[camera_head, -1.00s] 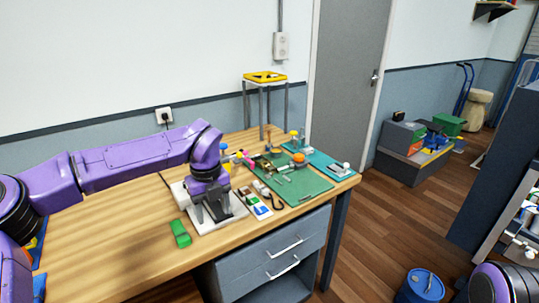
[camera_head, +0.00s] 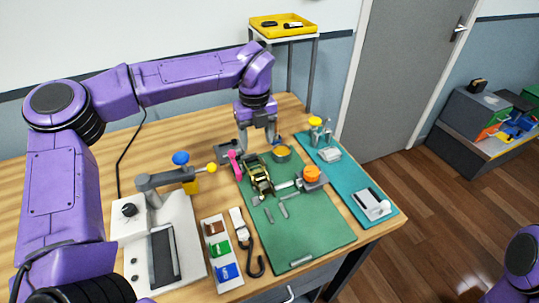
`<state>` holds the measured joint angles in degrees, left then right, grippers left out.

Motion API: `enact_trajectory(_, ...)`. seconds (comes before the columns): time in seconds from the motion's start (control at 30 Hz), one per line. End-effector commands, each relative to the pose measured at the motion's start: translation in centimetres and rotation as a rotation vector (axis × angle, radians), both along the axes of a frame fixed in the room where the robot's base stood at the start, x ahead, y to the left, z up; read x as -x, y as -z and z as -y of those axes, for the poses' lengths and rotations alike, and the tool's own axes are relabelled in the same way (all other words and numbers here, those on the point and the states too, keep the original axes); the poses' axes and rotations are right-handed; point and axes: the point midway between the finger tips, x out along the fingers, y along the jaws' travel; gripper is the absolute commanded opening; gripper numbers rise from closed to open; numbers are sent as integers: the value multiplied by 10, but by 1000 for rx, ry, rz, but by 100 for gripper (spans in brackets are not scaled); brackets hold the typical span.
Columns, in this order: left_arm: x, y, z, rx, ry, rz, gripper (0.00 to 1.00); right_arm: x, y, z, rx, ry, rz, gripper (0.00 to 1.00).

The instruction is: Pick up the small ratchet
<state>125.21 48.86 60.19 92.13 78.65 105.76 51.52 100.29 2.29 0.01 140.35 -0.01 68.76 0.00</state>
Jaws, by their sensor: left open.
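A ratchet buckle (camera_head: 259,174), brass-coloured with dark parts, lies on the far left part of the green mat (camera_head: 310,238). I cannot tell its size class for sure; no second ratchet stands out. My left gripper (camera_head: 257,143) points down just beyond the ratchet, at the mat's far edge. Its fingers are apart, with no object seen held between them. I cannot tell its exact height above the table. My right gripper is out of view; only a purple part of my right arm shows at the lower right.
A pink piece (camera_head: 235,163) stands close to the left finger. An orange-topped fixture (camera_head: 312,175) is right of the ratchet. A teal mat (camera_head: 350,185) is right.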

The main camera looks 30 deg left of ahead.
Motion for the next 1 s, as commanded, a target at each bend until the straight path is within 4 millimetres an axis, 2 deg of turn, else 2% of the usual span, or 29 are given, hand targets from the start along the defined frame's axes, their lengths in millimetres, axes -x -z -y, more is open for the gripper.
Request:
enact_trajectory(0.17, 6, 29, 0, 0, 0, 0, 62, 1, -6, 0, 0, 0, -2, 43)
enact_trajectory(0.37, 3, 56, 0, 0, 0, -6, 62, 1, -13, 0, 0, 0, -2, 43)
enact_trajectory(0.5, 4, 82, 4, 0, 0, -9, 62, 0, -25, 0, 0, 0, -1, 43)
enact_trajectory(0.6, 4, 98, 4, 0, -3, -7, 62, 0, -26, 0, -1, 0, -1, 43)
enact_trajectory(0.87, 4, 104, 3, 0, -3, -3, 62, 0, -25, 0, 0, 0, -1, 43)
enact_trajectory(0.97, 4, 104, 4, 0, -3, -3, 32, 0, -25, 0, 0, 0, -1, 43)
enact_trajectory(1.0, 4, 104, 4, 0, -3, -3, 19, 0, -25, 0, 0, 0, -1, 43)
